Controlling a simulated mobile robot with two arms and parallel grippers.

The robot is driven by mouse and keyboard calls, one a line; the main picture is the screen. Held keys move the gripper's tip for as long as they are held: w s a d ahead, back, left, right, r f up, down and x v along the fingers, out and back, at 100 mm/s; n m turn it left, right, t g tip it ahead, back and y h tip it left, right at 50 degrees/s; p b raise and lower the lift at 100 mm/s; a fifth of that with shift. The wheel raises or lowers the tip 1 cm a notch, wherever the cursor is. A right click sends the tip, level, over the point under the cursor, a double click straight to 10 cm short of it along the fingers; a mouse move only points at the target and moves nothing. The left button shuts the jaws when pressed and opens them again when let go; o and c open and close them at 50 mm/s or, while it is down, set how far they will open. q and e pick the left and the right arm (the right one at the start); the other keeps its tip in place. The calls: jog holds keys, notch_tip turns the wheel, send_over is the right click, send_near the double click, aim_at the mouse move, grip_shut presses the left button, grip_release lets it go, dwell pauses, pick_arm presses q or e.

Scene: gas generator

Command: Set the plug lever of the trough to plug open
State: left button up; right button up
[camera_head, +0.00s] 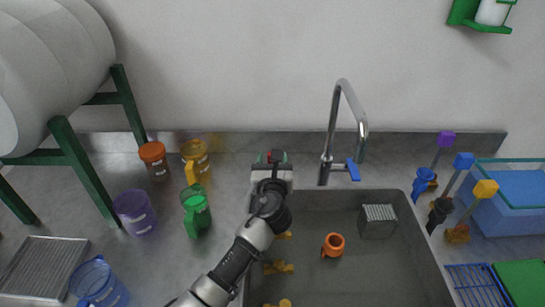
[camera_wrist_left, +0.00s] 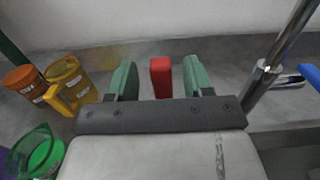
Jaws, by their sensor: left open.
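The trough (camera_head: 400,262) is a grey sink set into the counter at the lower right in the head view. A red upright lever (camera_wrist_left: 160,78), which appears to be the plug lever, stands at the back counter left of the faucet. My left gripper (camera_head: 272,157) reaches to the counter behind the trough's left back corner. In the left wrist view its green fingers (camera_wrist_left: 157,80) are open, one on each side of the red lever, with gaps on both sides. The lever's lower part is hidden by the gripper body. My right gripper is not in view.
A faucet (camera_head: 335,125) with a blue handle (camera_head: 353,170) stands right of my gripper. Orange (camera_head: 154,160), yellow (camera_head: 196,160), green (camera_head: 196,211) and purple (camera_head: 134,212) containers stand left. An orange cup (camera_head: 333,245) and a grey ribbed block (camera_head: 378,220) lie in the trough.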

pick_arm(q)
jog(key=w, duration=0.1)
jog(key=w+b, duration=0.1)
jog(key=w, duration=0.2)
jog(key=shift+f+b, duration=0.25)
jog(key=shift+b, duration=0.15)
jog(key=shift+w+r, duration=0.15)
jog(key=shift+w, duration=0.05)
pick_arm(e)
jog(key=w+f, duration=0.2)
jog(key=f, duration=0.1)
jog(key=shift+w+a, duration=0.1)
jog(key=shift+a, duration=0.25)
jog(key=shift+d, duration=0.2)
pick_arm(q)
grip_shut()
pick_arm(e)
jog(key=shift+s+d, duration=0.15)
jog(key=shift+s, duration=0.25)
